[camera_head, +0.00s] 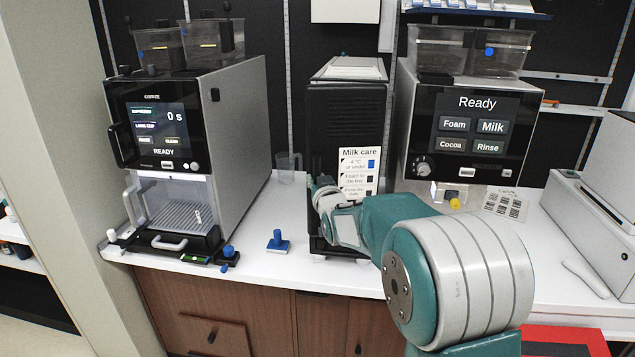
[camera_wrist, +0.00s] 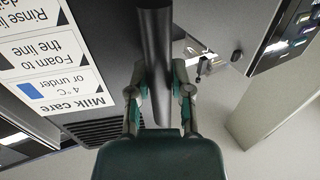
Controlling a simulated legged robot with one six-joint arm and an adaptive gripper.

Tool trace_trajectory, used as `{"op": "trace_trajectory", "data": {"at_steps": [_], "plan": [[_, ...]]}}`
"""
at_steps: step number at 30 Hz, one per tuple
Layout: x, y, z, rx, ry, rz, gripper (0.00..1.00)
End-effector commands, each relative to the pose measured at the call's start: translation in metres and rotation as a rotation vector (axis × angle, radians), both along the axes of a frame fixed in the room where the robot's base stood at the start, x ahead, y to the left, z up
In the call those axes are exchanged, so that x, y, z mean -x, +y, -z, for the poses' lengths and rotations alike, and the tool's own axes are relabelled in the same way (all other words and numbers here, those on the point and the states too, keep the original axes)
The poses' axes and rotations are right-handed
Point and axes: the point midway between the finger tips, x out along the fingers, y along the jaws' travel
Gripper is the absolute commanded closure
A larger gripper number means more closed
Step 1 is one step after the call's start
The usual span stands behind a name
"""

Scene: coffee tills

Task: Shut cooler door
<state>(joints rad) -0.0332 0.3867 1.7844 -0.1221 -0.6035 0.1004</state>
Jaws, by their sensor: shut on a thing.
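The milk cooler (camera_head: 346,110) is a black box with a ribbed upper front, standing between two coffee machines. Its door (camera_wrist: 105,50) bears a white "Milk care" label (camera_head: 358,172), which shows upside down in the wrist view. A dark upright bar handle (camera_wrist: 155,45) runs along the door. My gripper (camera_head: 322,190) is at the left side of the cooler front. In the wrist view its two fingers (camera_wrist: 160,92) lie on either side of the handle and are shut on it. My arm hides the lower right of the cooler. I cannot tell whether the door stands ajar.
A coffee machine (camera_head: 235,120) stands left, and another reading "Ready" (camera_head: 485,125) stands right. A clear jug (camera_head: 288,168) and a blue tamper (camera_head: 277,241) are left of the cooler. The white counter (camera_head: 300,268) is bare in front of the tamper.

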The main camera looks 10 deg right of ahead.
Motion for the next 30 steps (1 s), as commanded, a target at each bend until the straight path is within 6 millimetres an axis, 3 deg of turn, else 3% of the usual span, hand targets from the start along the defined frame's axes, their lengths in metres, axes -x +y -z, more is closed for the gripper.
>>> {"op": "trace_trajectory", "data": {"at_steps": [12,30], "plan": [[-0.037,0.002,-0.001,0.001,-0.004,0.000,1.00],[-0.047,0.001,-0.001,0.000,-0.004,0.000,1.00]]}}
